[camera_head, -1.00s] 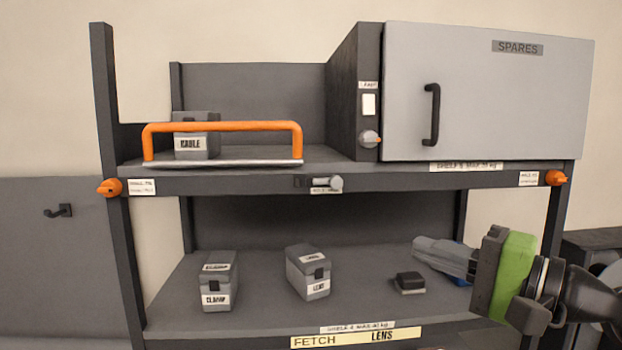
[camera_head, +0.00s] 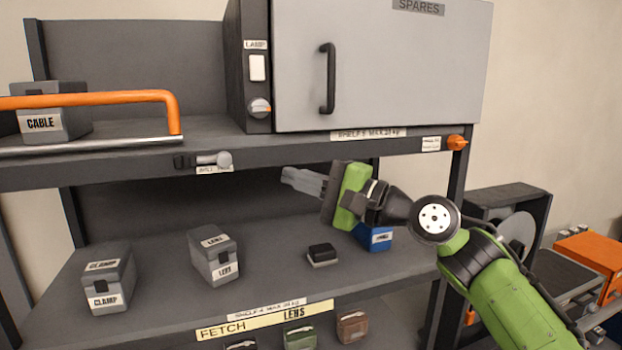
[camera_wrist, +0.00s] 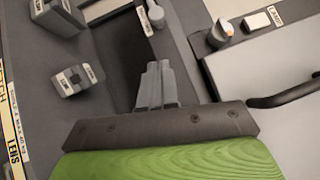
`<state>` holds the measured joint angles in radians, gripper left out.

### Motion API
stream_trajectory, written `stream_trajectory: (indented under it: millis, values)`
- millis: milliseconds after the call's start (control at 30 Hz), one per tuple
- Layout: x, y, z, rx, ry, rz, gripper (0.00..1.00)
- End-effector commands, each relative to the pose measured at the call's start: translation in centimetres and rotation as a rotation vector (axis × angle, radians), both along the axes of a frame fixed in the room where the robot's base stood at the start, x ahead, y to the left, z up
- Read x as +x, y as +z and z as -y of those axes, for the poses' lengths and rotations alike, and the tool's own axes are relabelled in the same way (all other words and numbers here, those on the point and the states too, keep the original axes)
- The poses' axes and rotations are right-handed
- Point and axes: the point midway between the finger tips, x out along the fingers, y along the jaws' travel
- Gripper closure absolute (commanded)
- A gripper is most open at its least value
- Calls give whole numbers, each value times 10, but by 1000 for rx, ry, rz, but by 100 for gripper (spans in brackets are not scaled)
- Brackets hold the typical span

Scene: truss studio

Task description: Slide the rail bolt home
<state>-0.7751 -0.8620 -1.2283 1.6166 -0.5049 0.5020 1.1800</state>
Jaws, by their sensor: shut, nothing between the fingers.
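The rail bolt (camera_head: 213,159) is a small grey bolt with a round pale knob, set on the front edge of the upper shelf above a small white label. It also shows in the wrist view (camera_wrist: 154,14), near the top. The orange rail (camera_head: 110,98) stands on the shelf to its upper left, above a metal bar. My gripper (camera_head: 286,174) is shut and empty, to the right of the bolt and a little below the shelf edge, its fingers pointing left. In the wrist view the shut fingers (camera_wrist: 157,82) are apart from the bolt.
The grey SPARES cabinet (camera_head: 385,65) with a black handle and a lamp knob stands on the upper shelf. The lower shelf (camera_head: 160,285) holds CLAMP and LENS boxes, a small black block and a blue box behind my arm. A CABLE box (camera_head: 40,122) sits behind the rail.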

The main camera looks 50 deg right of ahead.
Motion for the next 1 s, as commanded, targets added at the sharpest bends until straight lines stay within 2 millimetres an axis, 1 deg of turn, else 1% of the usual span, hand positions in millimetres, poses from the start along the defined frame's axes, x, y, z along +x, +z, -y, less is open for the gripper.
stream_trajectory:
  millis: [33,200,300,400,500,867,1000]
  values:
    - [12,4,-3,-1,4,-3,100]
    - [47,10,-10,-2,2,-1,100]
    - [55,13,-25,-4,-1,-4,100]
    - [61,16,-35,-2,-1,-2,100]
    - [64,17,-39,-1,0,-1,100]
    - [65,16,-42,-1,0,-1,100]
    - [76,14,-56,-2,2,-1,100]
